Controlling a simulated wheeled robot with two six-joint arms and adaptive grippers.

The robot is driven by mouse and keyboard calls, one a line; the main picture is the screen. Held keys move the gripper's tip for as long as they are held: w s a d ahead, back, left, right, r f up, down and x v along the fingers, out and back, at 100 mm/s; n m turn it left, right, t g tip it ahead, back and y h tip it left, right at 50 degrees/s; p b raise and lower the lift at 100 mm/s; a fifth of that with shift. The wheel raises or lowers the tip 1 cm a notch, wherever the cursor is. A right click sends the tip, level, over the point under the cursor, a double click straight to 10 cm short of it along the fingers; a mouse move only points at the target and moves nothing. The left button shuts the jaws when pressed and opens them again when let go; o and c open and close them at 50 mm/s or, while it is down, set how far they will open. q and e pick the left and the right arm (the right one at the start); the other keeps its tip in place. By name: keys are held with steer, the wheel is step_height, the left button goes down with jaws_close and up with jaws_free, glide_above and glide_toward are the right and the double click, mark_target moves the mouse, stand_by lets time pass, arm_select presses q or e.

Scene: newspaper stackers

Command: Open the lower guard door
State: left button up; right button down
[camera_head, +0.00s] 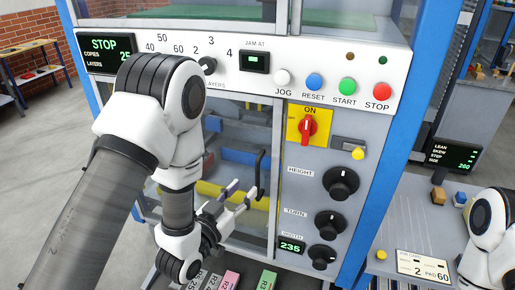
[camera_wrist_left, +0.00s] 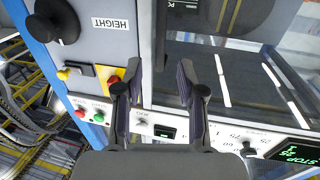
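The lower guard door (camera_head: 229,133) is a clear panel in a grey frame below the control strip, and it looks shut. Its black upright bar handle (camera_head: 260,176) is near the door's right edge. My left gripper (camera_head: 242,191) is open, its two fingers apart, just left of and in front of the handle. In the left wrist view my left gripper (camera_wrist_left: 157,75) also shows open, with a dark bar, likely the handle (camera_wrist_left: 160,35), between the fingers. I cannot tell whether the fingers touch it. My right gripper is out of view.
A red switch (camera_head: 308,127) on a yellow plate and black knobs (camera_head: 341,183) are right of the door. Coloured buttons (camera_head: 347,87) run above. A blue post (camera_head: 387,180) bounds the panel, with a grey side table (camera_head: 425,215) beyond it.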

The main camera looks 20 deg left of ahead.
mark_target(256, 176)
arm_select(q)
steer(key=p+x, duration=0.2)
steer(key=x, duration=0.5)
steer(key=shift+p, duration=0.3)
steer(key=shift+w+d+f, duration=0.1)
steer(key=shift+w+f, duration=0.05)
steer(key=shift+w, duration=0.3)
steer(key=shift+c, duration=0.2)
jaws_close()
